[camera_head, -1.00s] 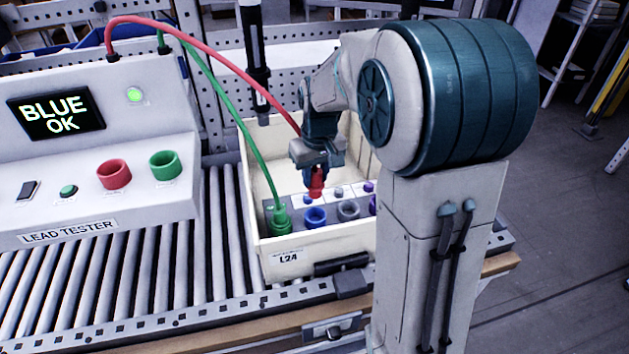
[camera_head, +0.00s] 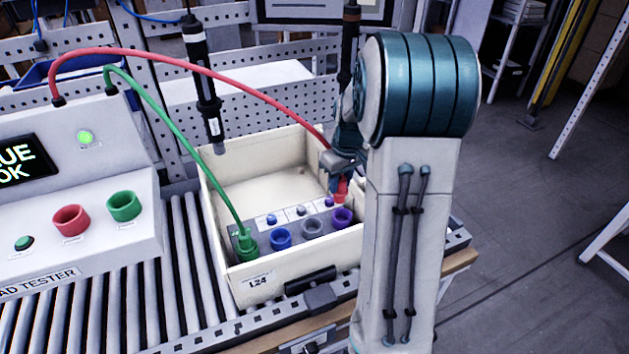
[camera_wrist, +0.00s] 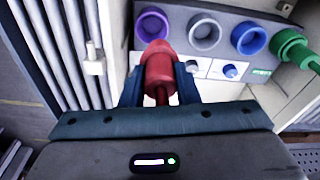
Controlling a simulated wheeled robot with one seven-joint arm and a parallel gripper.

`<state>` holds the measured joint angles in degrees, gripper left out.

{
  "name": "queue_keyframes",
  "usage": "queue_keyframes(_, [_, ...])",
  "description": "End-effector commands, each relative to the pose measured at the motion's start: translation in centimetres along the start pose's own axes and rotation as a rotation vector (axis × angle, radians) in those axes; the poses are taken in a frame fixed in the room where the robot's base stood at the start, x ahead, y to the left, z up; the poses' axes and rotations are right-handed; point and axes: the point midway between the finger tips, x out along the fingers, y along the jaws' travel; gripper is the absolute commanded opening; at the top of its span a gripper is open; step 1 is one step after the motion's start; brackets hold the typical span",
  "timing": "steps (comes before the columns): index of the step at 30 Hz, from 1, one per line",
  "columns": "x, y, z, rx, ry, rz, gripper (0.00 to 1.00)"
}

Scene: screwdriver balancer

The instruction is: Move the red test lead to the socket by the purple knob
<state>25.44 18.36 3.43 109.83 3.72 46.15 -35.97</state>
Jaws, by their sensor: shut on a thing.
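My gripper (camera_head: 342,174) is shut on the red plug of the red test lead (camera_head: 341,188), which hangs over the far right of the crate's panel. The purple-ringed socket (camera_head: 342,218) is just below and in front of the plug, with the small purple knob (camera_head: 328,202) behind it. In the wrist view the red plug (camera_wrist: 160,72) sits between the fingers, and its tip end overlaps the near rim of the purple socket (camera_wrist: 151,22). The plug looks outside the socket; the exact gap is hard to tell. The purple knob is hidden in the wrist view.
The grey socket (camera_head: 313,228) and blue socket (camera_head: 280,238) are open. A green plug (camera_head: 246,245) fills the leftmost socket. The cream crate (camera_head: 258,292) stands on rollers beside the lead tester (camera_head: 70,255). A black screwdriver (camera_head: 206,95) hangs over the crate; another hangs behind my arm.

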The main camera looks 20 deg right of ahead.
Motion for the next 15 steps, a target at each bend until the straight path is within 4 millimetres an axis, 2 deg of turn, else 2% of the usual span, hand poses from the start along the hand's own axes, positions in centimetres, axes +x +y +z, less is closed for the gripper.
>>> queue_keyframes(3, [0.0, 1.0, 0.4, 0.001, 0.001, -0.001, 0.01])
queue_keyframes(8, [0.8, 1.2, 0.6, 0.000, 0.001, -0.001, 0.01])
queue_keyframes(15, [3.1, 1.2, 0.9, 0.000, 0.001, -0.001, 0.01])
